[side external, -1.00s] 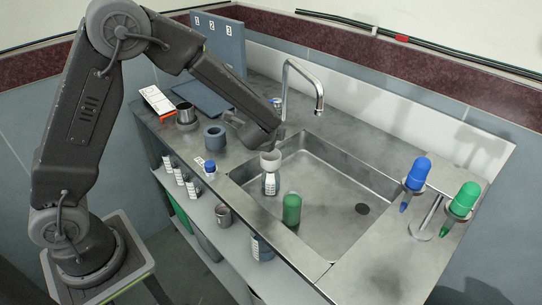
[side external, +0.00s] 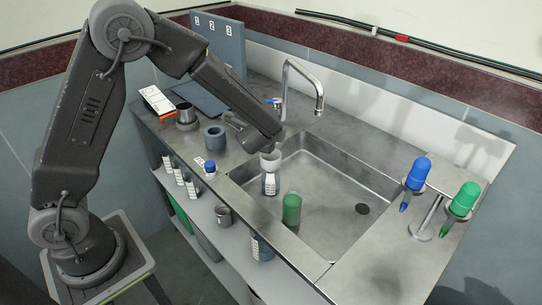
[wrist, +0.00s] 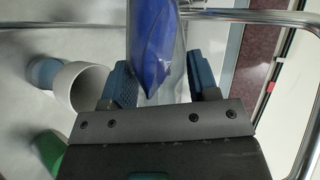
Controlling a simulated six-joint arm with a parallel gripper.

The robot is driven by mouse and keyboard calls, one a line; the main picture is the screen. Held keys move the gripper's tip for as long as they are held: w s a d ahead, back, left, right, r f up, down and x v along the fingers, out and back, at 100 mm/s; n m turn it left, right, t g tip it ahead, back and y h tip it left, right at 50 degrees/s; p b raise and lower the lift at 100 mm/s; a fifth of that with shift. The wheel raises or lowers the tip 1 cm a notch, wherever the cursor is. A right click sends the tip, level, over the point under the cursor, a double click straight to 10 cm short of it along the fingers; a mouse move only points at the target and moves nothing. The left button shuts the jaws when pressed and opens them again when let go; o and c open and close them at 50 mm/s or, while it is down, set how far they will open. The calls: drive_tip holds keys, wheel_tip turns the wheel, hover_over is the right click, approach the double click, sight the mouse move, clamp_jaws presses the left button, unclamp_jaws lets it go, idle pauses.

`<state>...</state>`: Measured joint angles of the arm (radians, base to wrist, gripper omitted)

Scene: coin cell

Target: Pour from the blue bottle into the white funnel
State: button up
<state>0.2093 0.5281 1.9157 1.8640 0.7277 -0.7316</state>
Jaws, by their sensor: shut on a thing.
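My gripper (wrist: 163,85) is shut on the blue bottle (wrist: 155,42), whose blue body runs between the two fingers in the wrist view. In the side view my arm's end is at the far left of the sink, and the arm hides most of the grip. The white funnel (side external: 270,161) is upright on a labelled bottle (side external: 270,184) at the sink's left end, just below my arm's end. In the wrist view the funnel's open mouth (wrist: 81,88) is left of the fingers, apart from the blue bottle. I cannot tell whether liquid is flowing.
A green bottle (side external: 291,209) stands in the sink near the funnel. The faucet (side external: 303,75) arches close behind my arm. A blue (side external: 416,174) and a green (side external: 464,199) dispenser sit on a stand at right.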

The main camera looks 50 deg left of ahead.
drive_tip(key=shift+r+t+y, duration=0.1)
drive_tip(key=shift+t+y, duration=0.2)
idle(0.9)
drive_tip(key=shift+f+m+t+y, duration=0.3)
drive_tip(key=shift+f+y, duration=0.05)
drive_tip(key=shift+y, duration=0.05)
idle(1.4)
drive_tip(key=shift+r, duration=0.1)
drive_tip(key=shift+w+a+r+h, duration=0.1)
drive_tip(key=shift+r+h, duration=0.3)
drive_tip(key=shift+r, duration=0.2)
drive_tip(key=shift+f+n+g+h, duration=0.3)
drive_tip(key=shift+g+h, duration=0.15)
drive_tip(key=shift+g, duration=0.15)
drive_tip(key=shift+f+n+g+h, duration=0.3)
drive_tip(key=shift+g+h, duration=0.15)
drive_tip(key=shift+g, duration=0.15)
drive_tip(key=shift+f, duration=0.1)
drive_tip(key=shift+f+g+h, duration=0.1)
drive_tip(key=shift+g+h, duration=0.4)
